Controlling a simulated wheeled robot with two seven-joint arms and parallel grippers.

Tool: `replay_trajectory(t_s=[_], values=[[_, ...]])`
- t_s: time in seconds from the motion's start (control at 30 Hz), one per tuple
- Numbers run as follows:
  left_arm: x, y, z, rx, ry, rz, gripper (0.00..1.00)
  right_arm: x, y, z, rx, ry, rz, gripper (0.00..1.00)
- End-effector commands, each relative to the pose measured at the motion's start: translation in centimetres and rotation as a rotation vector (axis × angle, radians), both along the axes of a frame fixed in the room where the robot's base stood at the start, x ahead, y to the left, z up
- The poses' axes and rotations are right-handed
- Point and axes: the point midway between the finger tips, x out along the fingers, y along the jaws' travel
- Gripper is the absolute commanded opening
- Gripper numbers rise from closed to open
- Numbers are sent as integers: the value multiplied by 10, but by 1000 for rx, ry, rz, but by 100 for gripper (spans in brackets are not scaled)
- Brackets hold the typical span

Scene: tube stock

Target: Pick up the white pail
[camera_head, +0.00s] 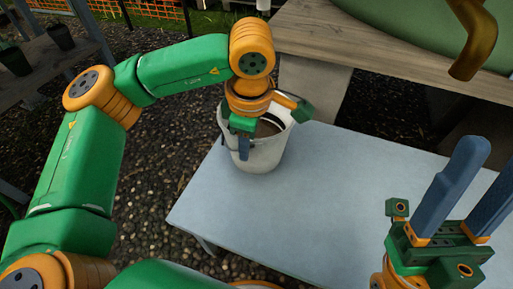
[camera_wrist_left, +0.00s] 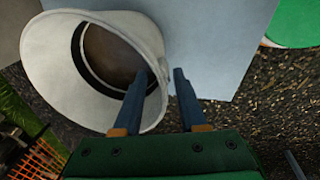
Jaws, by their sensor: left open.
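The white pail (camera_head: 265,158) stands upright on the pale table near its far left part, with a dark band inside and a brownish inner bottom. It also shows in the left wrist view (camera_wrist_left: 42,55). My left gripper (camera_head: 252,140) is over the near side of the pail, fingers pointing down. In the left wrist view my left gripper (camera_wrist_left: 162,76) is open, one finger over the pail's mouth and the other outside, with the rim between them. Contact cannot be told. My right gripper (camera_head: 490,160) is open and empty at the right, fingers pointing up.
The pale blue-grey table (camera_head: 330,205) is bare right of the pail. A wooden bench (camera_head: 340,38) stands behind, with a green rounded thing and a brown curved spout (camera_head: 478,45) above it. Dark pots (camera_head: 60,36) sit on a shelf at the left. Gravel covers the ground.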

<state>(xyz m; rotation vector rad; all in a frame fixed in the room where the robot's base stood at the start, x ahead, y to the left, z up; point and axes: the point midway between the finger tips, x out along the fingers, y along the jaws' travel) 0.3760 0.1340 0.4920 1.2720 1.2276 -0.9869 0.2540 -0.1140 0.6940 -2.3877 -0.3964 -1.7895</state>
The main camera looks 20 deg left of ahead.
Motion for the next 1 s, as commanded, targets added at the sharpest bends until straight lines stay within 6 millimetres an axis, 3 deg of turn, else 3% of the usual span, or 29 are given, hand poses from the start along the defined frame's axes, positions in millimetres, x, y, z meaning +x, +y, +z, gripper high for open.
replay_trajectory(t_s=[0.13,0.3,1.0], values=[[0,0,1,0,0,0,41,0,0,1,0,1,0,50],[0,0,1,0,0,0,0,0,0,1,-1,2,0,50],[0,0,2,-1,-2,1,0,0,0,1,0,4,0,50]])
